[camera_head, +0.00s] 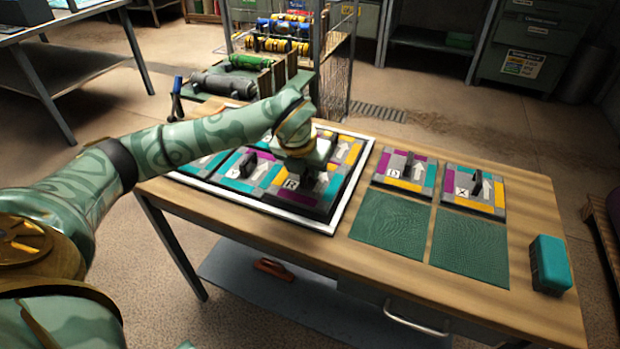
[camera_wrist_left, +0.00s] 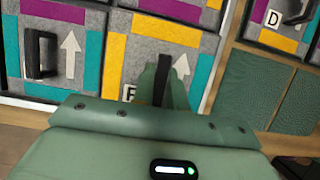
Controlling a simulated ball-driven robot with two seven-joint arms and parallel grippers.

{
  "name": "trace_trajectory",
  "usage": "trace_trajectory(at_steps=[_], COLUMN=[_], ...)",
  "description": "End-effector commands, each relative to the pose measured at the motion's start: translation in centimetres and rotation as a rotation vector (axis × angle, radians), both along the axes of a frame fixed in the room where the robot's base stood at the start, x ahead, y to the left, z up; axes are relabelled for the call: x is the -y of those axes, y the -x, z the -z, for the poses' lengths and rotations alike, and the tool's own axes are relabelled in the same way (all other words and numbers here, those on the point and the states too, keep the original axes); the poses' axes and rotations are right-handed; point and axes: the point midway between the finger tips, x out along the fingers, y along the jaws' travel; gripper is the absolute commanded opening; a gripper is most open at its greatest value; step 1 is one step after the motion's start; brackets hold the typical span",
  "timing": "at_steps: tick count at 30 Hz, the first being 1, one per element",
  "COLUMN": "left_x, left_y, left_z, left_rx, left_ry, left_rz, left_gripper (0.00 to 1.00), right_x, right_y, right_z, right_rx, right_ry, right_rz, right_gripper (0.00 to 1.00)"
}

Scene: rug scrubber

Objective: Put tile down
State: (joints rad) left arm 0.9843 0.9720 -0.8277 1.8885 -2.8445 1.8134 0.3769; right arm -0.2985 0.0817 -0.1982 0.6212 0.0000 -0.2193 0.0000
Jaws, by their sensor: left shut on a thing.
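My left gripper (camera_head: 303,176) is shut on the dark upright handle (camera_wrist_left: 161,78) of a tile marked R (camera_head: 323,202). This tile has grey, purple, teal and yellow felt with a white arrow, and also shows in the left wrist view (camera_wrist_left: 140,60). It is at the front right corner of the white-edged tray (camera_head: 334,225), beside other patterned tiles. I cannot tell whether it rests fully on the tray or sits slightly above it. The gripper hides part of it. My right gripper is not in view.
Tile D (camera_head: 396,182) and tile X (camera_head: 467,194) lie right of the tray, behind two green mats (camera_head: 391,224) (camera_head: 469,246). A teal block (camera_head: 549,264) stands at the table's right end. A rack with rollers (camera_head: 245,75) stands behind the table.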

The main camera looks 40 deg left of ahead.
Motion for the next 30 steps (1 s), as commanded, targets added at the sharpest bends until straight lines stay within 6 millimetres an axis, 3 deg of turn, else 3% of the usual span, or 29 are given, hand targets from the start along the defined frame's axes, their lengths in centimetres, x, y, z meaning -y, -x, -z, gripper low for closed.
trace_trajectory(at_steps=[1,3,13,14,16,26,30], left_x=[0.0,0.0,0.0,0.0,0.0,0.0,0.1], left_y=[0.0,0.1,0.1,0.1,0.1,0.1,0.8], left_z=[1.9,2.6,2.4,2.4,2.4,2.0,-0.3], left_rx=[-0.009,-0.007,-0.003,-0.003,-0.002,-0.002,0.004], left_ry=[0.0,0.0,0.0,0.0,0.0,0.0,-0.001], left_rz=[0.0,-0.001,0.0,0.0,0.0,0.0,0.001], left_gripper=[0.0,0.0,0.0,0.17,0.36,0.36,0.36], right_x=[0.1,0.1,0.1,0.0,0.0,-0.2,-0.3], right_y=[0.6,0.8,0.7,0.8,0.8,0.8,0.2], right_z=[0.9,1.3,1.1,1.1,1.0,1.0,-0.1], right_rx=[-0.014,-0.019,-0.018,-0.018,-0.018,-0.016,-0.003], right_ry=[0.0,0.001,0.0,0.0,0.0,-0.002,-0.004], right_rz=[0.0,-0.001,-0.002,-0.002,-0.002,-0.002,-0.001], right_gripper=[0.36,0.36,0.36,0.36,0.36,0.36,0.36])
